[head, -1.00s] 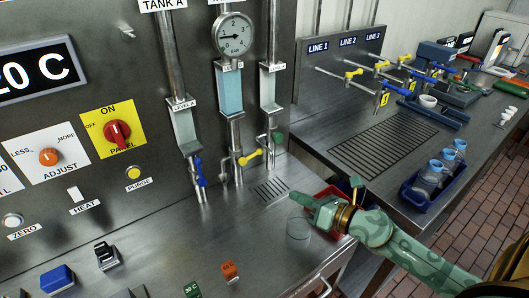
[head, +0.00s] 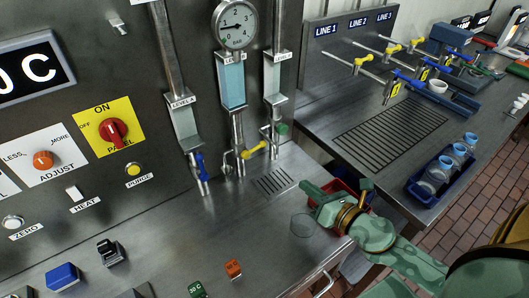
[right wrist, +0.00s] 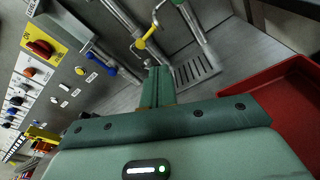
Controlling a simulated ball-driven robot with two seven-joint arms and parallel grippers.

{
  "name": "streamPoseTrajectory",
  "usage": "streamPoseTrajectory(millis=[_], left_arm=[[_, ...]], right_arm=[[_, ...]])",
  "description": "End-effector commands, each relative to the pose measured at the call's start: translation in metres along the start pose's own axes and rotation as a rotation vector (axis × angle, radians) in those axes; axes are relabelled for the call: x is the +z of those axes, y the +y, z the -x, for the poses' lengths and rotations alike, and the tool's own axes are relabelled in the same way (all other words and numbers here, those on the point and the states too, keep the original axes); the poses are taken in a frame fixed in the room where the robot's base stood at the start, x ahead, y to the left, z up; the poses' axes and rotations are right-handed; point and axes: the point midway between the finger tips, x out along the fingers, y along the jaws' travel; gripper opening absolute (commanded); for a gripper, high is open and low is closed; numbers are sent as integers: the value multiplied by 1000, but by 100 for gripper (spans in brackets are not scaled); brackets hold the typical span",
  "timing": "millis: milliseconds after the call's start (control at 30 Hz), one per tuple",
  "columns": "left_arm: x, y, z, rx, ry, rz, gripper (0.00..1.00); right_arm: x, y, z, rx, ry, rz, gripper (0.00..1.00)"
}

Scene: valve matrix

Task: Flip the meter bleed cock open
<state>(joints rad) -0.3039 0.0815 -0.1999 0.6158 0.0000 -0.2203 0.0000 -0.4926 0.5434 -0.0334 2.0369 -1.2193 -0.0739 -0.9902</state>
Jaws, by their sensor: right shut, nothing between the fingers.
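Three gauge columns rise at the panel's right side. Their small cocks have a blue handle (head: 200,166), a yellow handle (head: 253,150) and a green handle (head: 282,129). No readable label tells me which is the meter bleed cock. My right gripper (head: 304,187) is shut and empty, above the steel counter, to the right of and nearer than these cocks. In the right wrist view its closed fingers (right wrist: 158,86) point toward the columns, apart from the yellow handle (right wrist: 147,36) and the blue handle (right wrist: 107,63). My left gripper is out of view.
A clear glass (head: 302,225) stands below my right gripper in the head view. A red tray (head: 320,191) lies behind it, partly hidden; its wall shows in the right wrist view (right wrist: 285,85). A drain grille (head: 275,182) is set in the counter. A round dial (head: 235,25) is above.

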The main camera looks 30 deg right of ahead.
Motion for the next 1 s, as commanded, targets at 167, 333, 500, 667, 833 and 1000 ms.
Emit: streamPoseTrajectory(millis=[167, 333, 500, 667, 833, 1000], left_arm=[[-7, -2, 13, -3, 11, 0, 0], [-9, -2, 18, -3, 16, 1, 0], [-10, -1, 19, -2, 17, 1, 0], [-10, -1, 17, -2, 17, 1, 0], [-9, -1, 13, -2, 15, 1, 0], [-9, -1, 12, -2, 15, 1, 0]], right_arm=[[5, 2, -37, 2, -4, 3, 0], [4, 1, -75, 2, -3, 1, 0], [2, 1, -113, 0, -3, 0, 0], [1, 0, -146, 1, -2, 1, 0], [0, 0, -170, 0, -1, 2, 0], [1, 0, -181, 1, 0, 1, 0]])
